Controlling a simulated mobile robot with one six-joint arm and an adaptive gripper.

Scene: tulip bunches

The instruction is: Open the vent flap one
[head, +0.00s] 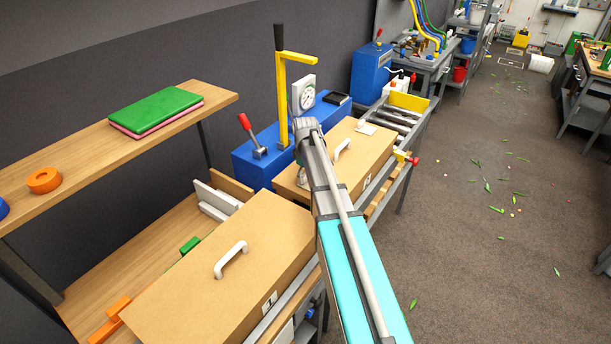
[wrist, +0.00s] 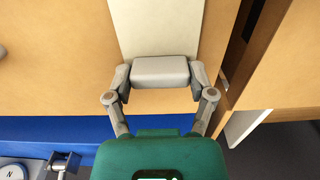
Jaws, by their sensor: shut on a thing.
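In the wrist view my gripper (wrist: 160,78) is shut on a grey block (wrist: 160,70), one finger on each side of it. A flat white strip (wrist: 155,28), apparently a vent flap, runs from this block across a tan lid. I cannot tell whether the strip is tilted or flat. In the head view my arm reaches over the near left end of the far tan box (head: 322,165) and mostly hides the gripper. A white tab (head: 366,128) shows at that box's far end. Its number label is too small to read.
The near tan box (head: 200,280), labelled 1, has a white handle (head: 231,259). Another white handle (head: 342,149) is on the far box. A blue machine (head: 255,160) with a red-knobbed lever (head: 250,133), yellow post (head: 281,85) and gauge (head: 304,93) stands behind.

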